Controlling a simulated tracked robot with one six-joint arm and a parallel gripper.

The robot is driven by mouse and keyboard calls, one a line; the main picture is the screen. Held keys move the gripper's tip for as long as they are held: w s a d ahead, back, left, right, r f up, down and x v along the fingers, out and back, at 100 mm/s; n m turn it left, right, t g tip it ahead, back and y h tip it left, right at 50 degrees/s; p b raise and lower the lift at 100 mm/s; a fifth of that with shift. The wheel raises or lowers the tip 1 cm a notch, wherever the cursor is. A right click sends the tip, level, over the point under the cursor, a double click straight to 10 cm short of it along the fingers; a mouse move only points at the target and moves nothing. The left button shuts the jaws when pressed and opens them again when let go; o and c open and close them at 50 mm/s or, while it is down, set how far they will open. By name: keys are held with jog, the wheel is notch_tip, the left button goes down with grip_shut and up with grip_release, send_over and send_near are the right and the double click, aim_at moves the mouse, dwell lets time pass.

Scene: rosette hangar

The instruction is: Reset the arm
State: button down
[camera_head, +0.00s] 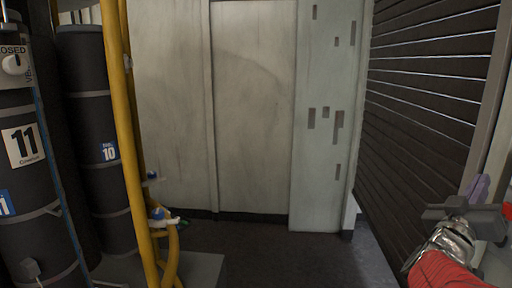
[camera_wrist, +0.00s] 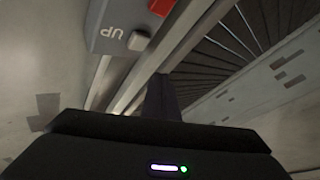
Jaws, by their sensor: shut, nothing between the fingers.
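My gripper (camera_head: 478,188) is at the lower right of the head view, at the end of my red and silver arm. In the wrist view, its fingers (camera_wrist: 161,95) stand together above the dark gripper body, with nothing held. A grey control box (camera_wrist: 108,28) marked "UP" is just beyond the fingers at the top of the wrist view. It has a red button (camera_wrist: 162,7) and a light grey button (camera_wrist: 138,41). The fingers appear apart from the box.
Tall dark cylinders numbered 11 (camera_head: 25,147) and 10 (camera_head: 108,150) stand left, beside yellow pipes (camera_head: 122,110). A pale panelled wall (camera_head: 253,110) is ahead. A dark slatted shutter (camera_head: 425,110) runs along the right. The floor (camera_head: 275,255) between is clear.

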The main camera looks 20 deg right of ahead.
jog(key=w+a+f+m+t+y, duration=0.1)
jog(key=w+a+f+t+y, duration=0.1)
jog(key=w+a+f+y, duration=0.65)
jog(key=w+a+f+t+y, duration=0.1)
jog(key=w+a+f+y, duration=0.45)
jog(key=a+f, duration=0.65)
jog(key=a+f+n+y, duration=0.2)
jog(key=a+n+y, duration=0.25)
jog(key=a, duration=0.95)
jog(key=s+a+f+n+g+y, duration=0.1)
jog(key=s+a+n+g+y, duration=0.1)
jog(key=s+a+n, duration=0.3)
jog(key=s+a+g, duration=0.1)
jog(key=s+a, duration=0.3)
jog(key=a, duration=0.3)
jog(key=shift+s+a+n, duration=0.3)
jog(key=shift+a+n, duration=0.05)
jog(key=shift+a, duration=0.05)
